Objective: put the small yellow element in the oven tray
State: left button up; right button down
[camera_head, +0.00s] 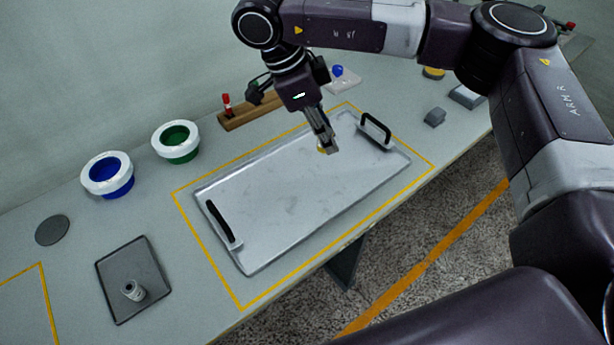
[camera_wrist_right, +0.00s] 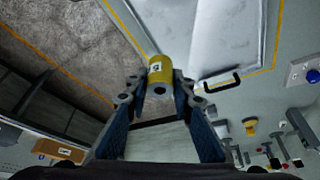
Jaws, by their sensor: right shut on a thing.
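The small yellow element (camera_wrist_right: 160,70) is a short yellow cylinder with a white label and a dark hole in its end. My right gripper (camera_wrist_right: 158,88) is shut on it. In the head view the right gripper (camera_head: 329,146) points down above the far right part of the oven tray, with a sliver of yellow (camera_head: 320,148) beside its fingertips. The oven tray (camera_head: 275,205) is a flat, empty metal tray with two black handles, inside a yellow outline on the bench. It also shows in the wrist view (camera_wrist_right: 207,35). My left gripper is not in view.
White-rimmed blue (camera_head: 108,175) and green (camera_head: 176,142) containers stand left of the tray. A dark plate (camera_head: 120,265) with a small metal part lies front left. A wooden bar (camera_head: 250,117) is behind the tray; grey blocks (camera_head: 434,117) and another yellow piece (camera_head: 433,73) are right.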

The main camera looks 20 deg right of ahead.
jog(key=m, duration=0.2)
jog(key=w+m+g, duration=0.1)
jog(key=m+g+y, duration=0.1)
jog(key=m, duration=0.1)
jog(key=shift+w+d+r+m, duration=0.15)
jog(key=shift+r+m, duration=0.15)
jog(key=shift+r, duration=0.05)
jog(key=w+m+g+y, duration=0.1)
jog(key=m+y, duration=0.1)
jog(key=m, duration=0.4)
jog(key=m+t+y+p, duration=0.5)
jog(key=m+t+p, duration=0.1)
jog(key=m, duration=2.3)
send_over(317, 179)
jog(key=d, duration=0.1)
jog(key=f, duration=1.5)
jog(key=shift+s+d, duration=0.1)
jog(key=shift+s, duration=0.3)
jog(key=shift+f, duration=2.55)
